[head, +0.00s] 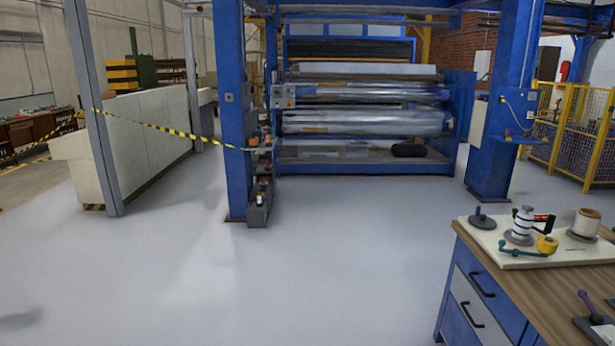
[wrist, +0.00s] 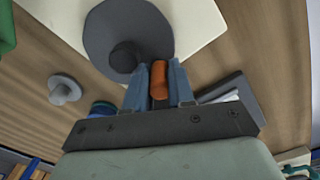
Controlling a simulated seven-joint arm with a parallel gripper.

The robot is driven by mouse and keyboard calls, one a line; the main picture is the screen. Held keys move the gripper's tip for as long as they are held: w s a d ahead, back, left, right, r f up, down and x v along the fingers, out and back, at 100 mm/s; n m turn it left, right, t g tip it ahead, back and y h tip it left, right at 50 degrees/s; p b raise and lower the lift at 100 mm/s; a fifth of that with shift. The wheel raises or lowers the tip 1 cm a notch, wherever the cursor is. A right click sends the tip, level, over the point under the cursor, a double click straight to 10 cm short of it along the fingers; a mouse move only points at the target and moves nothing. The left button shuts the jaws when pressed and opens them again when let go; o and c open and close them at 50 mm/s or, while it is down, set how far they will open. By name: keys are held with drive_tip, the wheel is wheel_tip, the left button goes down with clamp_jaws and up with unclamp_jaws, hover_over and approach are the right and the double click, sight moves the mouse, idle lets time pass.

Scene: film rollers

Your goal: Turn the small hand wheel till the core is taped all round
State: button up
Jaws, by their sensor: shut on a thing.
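In the head view, a white core with dark blue bands (head: 523,224) stands upright on a grey disc on the bench. A yellow tape roll (head: 547,244) sits beside it at the end of a teal arm (head: 512,248). In the wrist view, my gripper (wrist: 159,80) is shut on an orange handle (wrist: 159,78), which stands between its two blue-grey fingers. A grey disc with a dark round knob (wrist: 122,57) lies right by the fingertips; it looks like the small hand wheel. Whether the handle joins the disc is hard to tell. My gripper does not show in the head view.
A white board (head: 500,262) carries these things on the wooden bench (head: 530,290). A white roll (head: 586,222) stands at its right; a purple-handled tool (head: 589,306) lies nearer. In the wrist view, a dark tray with white sheets (wrist: 232,97) is right of the fingers.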

drive_tip(key=shift+s+a, duration=0.15)
drive_tip(key=shift+s+a, duration=0.35)
drive_tip(key=shift+a, duration=0.2)
drive_tip(key=shift+s+a, duration=0.45)
drive_tip(key=shift+s, duration=0.25)
idle(0.4)
